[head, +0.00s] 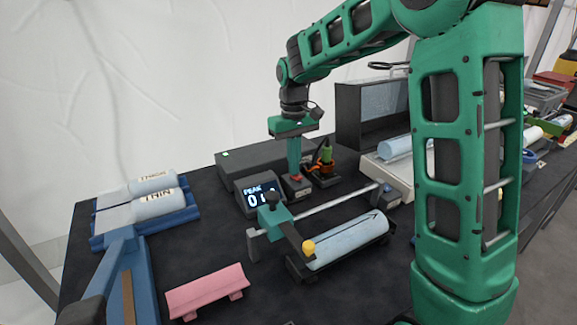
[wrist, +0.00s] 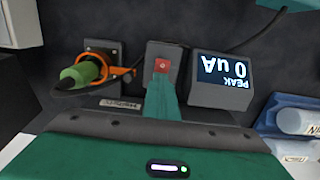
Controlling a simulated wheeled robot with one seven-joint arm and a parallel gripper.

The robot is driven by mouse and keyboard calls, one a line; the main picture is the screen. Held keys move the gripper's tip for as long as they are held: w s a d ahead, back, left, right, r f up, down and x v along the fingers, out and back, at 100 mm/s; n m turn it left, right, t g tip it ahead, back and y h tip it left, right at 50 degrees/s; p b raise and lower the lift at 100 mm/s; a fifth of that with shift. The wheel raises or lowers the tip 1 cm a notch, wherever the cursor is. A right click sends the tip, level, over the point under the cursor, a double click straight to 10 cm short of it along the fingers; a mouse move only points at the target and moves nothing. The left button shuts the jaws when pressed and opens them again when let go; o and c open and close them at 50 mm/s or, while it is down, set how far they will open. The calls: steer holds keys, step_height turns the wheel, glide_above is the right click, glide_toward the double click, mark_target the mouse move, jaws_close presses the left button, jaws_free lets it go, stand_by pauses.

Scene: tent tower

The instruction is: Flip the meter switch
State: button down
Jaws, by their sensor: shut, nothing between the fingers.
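The meter switch is a small red rocker (wrist: 163,65) on a grey box in the wrist view; its red edge also shows in the head view (head: 297,178). The meter (wrist: 222,80) is beside it, with a lit screen reading "PEAK 0 uA" in the wrist view; it also shows in the head view (head: 259,197). My gripper (head: 294,172) is shut and empty, pointing down over the switch. In the wrist view its fingertips (wrist: 161,80) are right at the rocker's near edge. I cannot tell if they touch it. The fingers hide part of the switch box.
A green plug (wrist: 82,73) sits in an orange-ringed holder beside the switch box. A roller fixture (head: 345,240) with a rail and yellow knob stands in front. A blue tray (head: 185,213) with white rolls is at left. A pink stand (head: 206,290) is at the front.

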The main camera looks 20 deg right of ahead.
steer(key=shift+s+f, duration=0.2)
steer(key=shift+s, duration=0.05)
steer(key=shift+s+d+r, duration=0.1)
steer(key=shift+s+d, duration=0.05)
steer(key=shift+s, duration=0.55)
steer(key=shift+w+r, duration=0.15)
steer(key=shift+r, duration=0.4)
step_height(320, 180, up, 13)
steer(key=shift+w, duration=0.3)
